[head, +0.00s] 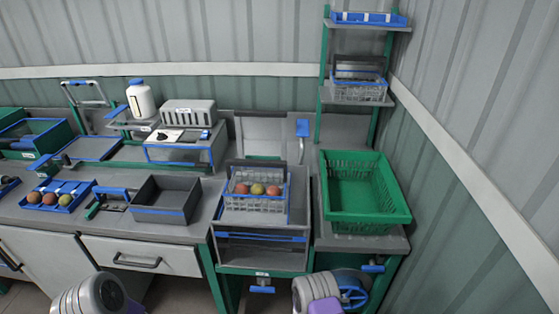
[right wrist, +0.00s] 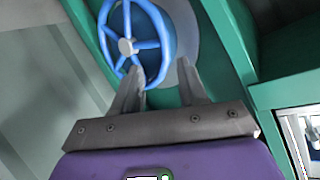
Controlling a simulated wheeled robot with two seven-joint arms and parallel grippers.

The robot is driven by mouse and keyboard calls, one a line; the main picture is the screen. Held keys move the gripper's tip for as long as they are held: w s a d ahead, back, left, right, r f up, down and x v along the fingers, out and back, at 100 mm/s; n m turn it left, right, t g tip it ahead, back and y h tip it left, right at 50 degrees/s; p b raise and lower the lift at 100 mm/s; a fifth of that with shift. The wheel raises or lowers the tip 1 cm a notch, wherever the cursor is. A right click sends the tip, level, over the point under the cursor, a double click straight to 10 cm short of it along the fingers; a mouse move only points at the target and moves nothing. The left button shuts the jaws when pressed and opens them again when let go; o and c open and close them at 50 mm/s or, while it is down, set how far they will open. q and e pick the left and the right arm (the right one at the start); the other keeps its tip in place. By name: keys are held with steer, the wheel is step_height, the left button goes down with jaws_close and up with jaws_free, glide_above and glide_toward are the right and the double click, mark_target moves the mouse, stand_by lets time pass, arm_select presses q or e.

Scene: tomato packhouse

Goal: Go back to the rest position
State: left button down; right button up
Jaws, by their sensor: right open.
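In the head view my right arm shows at the bottom centre, beside the handwheel (head: 353,291). Part of my left arm shows at the bottom left, in front of the bench. The left gripper itself is out of view.
A wire basket (head: 255,204) with several tomatoes sits on a grey stand. A green crate (head: 370,220) stands right of it. A dark open box (head: 167,212) and a blue tray (head: 76,198) with tomatoes sit on the left bench. Drawer fronts (head: 142,257) face my left arm.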

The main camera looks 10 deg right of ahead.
steer(key=s+a+r+n+g+y, duration=0.3)
steer(key=s+a+y, duration=0.3)
steer(key=s, duration=0.5)
steer(key=s+a+r+n+g+y, duration=0.3)
steer(key=s+a+n+g+y, duration=0.3)
steer(key=s, duration=0.6)
steer(key=shift+s+a+r+n, duration=0.2)
steer(key=shift+a+n, duration=0.1)
steer(key=shift+a, duration=0.65)
